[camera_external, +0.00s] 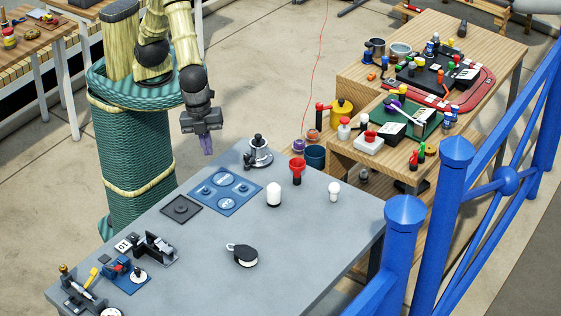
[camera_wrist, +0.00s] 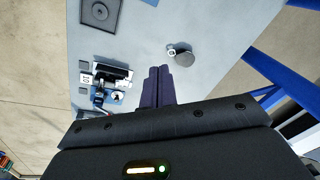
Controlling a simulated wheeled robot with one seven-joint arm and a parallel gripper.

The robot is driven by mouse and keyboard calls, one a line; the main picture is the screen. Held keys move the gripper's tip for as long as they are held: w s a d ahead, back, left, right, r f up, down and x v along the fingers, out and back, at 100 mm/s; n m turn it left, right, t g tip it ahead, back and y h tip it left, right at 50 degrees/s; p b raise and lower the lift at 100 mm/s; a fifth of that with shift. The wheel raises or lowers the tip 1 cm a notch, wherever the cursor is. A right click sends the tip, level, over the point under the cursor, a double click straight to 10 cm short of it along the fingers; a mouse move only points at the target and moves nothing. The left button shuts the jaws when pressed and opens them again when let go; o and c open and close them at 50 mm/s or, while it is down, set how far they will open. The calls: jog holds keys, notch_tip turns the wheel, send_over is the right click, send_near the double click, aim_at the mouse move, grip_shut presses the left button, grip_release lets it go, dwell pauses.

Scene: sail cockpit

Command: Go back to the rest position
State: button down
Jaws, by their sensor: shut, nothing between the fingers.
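My gripper (camera_external: 206,145) hangs from my bent arm, pointing down, beside the back left edge of the grey table (camera_external: 190,270) in the external view. Its purple fingers are together with nothing between them. In the wrist view the shut fingers (camera_wrist: 157,86) show over the grey tabletop (camera_wrist: 140,40), apart from the things on it.
The grey table holds a black-and-white pulley block (camera_external: 242,255), a white-domed piece (camera_external: 273,194), a red cup (camera_external: 297,170), a winch-like piece (camera_external: 258,152) and a blue panel (camera_external: 228,192). Blue railings (camera_external: 403,245) stand at right. A cluttered wooden bench (camera_external: 360,155) stands behind.

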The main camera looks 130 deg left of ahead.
jog(key=s+a+r+n, duration=0.1)
jog(key=s+a+n, duration=0.4)
jog(key=a, duration=0.5)
jog(key=s+a+r+n, duration=0.1)
jog(key=s+a+n, duration=0.4)
jog(key=s+a, duration=0.3)
jog(key=shift+s+a+r+n+t, duration=0.25)
jog(key=shift+a+r+n+t, duration=0.05)
jog(key=shift+a, duration=0.55)
